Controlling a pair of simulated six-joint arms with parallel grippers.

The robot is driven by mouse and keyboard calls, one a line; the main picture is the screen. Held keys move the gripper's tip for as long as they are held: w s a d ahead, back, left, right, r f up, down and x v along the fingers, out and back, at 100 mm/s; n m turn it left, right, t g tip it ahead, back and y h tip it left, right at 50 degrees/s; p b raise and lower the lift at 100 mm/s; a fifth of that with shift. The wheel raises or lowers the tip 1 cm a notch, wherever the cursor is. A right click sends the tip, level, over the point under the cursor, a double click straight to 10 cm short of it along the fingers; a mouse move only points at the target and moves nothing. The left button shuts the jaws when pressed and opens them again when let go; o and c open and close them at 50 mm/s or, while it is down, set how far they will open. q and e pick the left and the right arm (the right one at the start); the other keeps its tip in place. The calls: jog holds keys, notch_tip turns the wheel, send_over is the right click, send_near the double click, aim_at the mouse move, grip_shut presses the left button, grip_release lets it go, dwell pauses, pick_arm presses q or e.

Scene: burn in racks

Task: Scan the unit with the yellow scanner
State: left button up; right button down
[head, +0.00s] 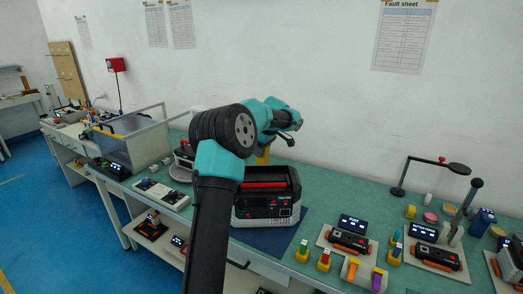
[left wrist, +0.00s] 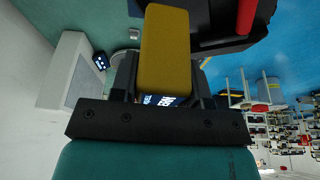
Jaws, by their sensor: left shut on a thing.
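The unit (head: 266,205) is a grey and black box with a red top handle and a label low on its front. It sits on a dark blue mat (head: 291,231) on the green bench, partly hidden by my left arm. My left gripper (head: 270,140) is above and behind the unit, shut on the yellow scanner (head: 263,156). In the left wrist view the yellow scanner (left wrist: 163,48) sits between the two dark fingers, with a small lit screen at its near end. The unit's red handle (left wrist: 246,14) shows there at the upper right. My right gripper is in neither view.
To the right are small testers with lit screens (head: 352,223), coloured plugs (head: 303,251) and a lamp on a stand (head: 456,169). A clear-walled bin (head: 135,145) stands at the left. The wall is close behind the bench.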

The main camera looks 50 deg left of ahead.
pick_arm(q)
jog(key=shift+r, duration=0.2)
jog(key=shift+r, duration=3.85)
jog(key=shift+w+d, duration=0.1)
